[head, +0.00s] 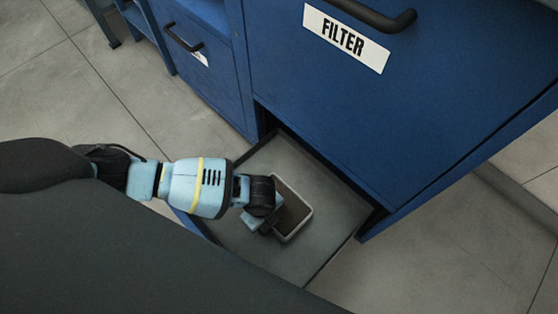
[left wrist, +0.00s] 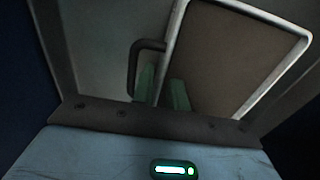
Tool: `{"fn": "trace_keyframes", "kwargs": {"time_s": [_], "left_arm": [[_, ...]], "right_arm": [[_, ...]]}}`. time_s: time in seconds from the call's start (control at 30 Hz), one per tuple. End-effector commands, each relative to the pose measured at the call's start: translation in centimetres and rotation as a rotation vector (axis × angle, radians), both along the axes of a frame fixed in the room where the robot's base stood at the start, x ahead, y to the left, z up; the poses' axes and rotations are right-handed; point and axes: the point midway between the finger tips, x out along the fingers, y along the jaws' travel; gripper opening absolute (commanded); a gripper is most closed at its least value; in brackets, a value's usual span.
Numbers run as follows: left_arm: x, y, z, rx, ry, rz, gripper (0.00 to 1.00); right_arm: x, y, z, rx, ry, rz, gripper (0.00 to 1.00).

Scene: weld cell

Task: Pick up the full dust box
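The dust box (head: 292,214) is an open, light-rimmed box with brown content inside. It sits on a grey pulled-out tray (head: 335,195) under the blue cabinet. My left gripper (head: 258,220) is at the left side of the box. In the left wrist view, the brown inside of the box (left wrist: 235,60) and a dark loop handle (left wrist: 133,70) show. The green fingers of my left gripper (left wrist: 162,90) lie close on either side of the box's near wall, one inside the box, and appear closed on it. My right gripper is not in view.
The blue cabinet front (head: 370,110) with a FILTER label (head: 345,38) and black handle (head: 372,14) rises just above the tray. Another blue drawer front (head: 195,70) stands to the left. Tiled floor (head: 75,90) is clear at the left.

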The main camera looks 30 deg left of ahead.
Motion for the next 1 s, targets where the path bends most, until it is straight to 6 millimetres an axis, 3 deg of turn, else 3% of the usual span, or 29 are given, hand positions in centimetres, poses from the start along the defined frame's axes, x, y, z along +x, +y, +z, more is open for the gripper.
{"fn": "trace_keyframes", "kwargs": {"time_s": [0.03,0.17,0.33,0.47,0.83,1.0], "left_arm": [[-0.1,0.0,-1.1,0.001,0.004,0.000,0.15],[-0.1,0.0,-1.6,0.000,0.001,0.000,0.15],[0.0,0.0,-1.4,0.000,0.000,0.000,0.15],[0.0,0.0,-1.4,0.000,0.000,0.000,0.00],[0.0,0.1,-1.4,0.000,0.000,0.000,0.00],[0.1,0.1,0.2,0.000,-0.002,0.001,0.00]], "right_arm": [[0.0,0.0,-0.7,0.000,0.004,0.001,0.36],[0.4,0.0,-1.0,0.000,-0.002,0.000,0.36],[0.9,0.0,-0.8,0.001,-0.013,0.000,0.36],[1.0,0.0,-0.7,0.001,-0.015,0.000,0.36],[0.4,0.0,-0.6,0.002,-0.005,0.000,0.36],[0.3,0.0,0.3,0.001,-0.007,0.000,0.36]]}}
